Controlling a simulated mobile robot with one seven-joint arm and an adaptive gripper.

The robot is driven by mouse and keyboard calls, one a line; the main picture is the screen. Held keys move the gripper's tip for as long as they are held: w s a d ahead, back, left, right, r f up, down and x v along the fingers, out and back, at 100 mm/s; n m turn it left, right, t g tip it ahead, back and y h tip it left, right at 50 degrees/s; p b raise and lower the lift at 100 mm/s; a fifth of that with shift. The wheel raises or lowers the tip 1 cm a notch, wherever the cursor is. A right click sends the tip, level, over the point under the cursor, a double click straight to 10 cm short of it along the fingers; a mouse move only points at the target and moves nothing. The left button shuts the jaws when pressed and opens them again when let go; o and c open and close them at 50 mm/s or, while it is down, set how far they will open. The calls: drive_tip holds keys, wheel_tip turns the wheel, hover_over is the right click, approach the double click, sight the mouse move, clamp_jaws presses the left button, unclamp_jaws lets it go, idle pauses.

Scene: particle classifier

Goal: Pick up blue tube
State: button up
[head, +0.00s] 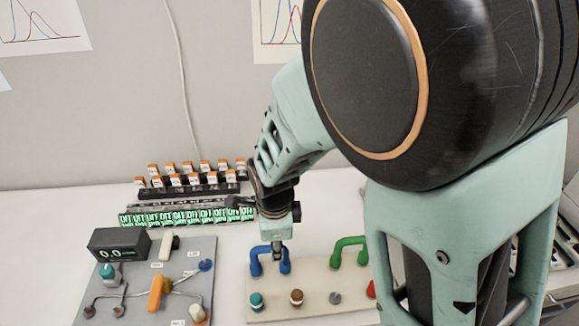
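The blue tube (256,262) is an upside-down U shape standing at the back left of a beige board (322,276). My gripper (277,251) points down at the tube from above, with its tip over the tube's right part. The tip hides some of the tube's top. It is too small to tell whether the fingers are open or closed around the tube, or only in front of it.
A green tube (349,246) stands to the right on the board, with several coloured knobs in front. A grey panel (150,292) with a display (119,246) is at left. Orange-capped bottles (205,179) and green-labelled items (180,217) line the back.

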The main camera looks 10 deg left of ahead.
drive_tip(key=shift+w+a+f, duration=0.15)
drive_tip(key=shift+w+f, duration=0.1)
drive_tip(key=shift+f, duration=0.6)
drive_tip(key=shift+w+a+f, duration=0.1)
drive_tip(key=shift+w+f, duration=0.2)
drive_tip(key=shift+f, duration=0.55)
drive_tip(key=shift+w+a+f, duration=0.15)
drive_tip(key=shift+w+f, duration=0.1)
drive_tip(key=shift+f, duration=0.6)
clamp_jaws()
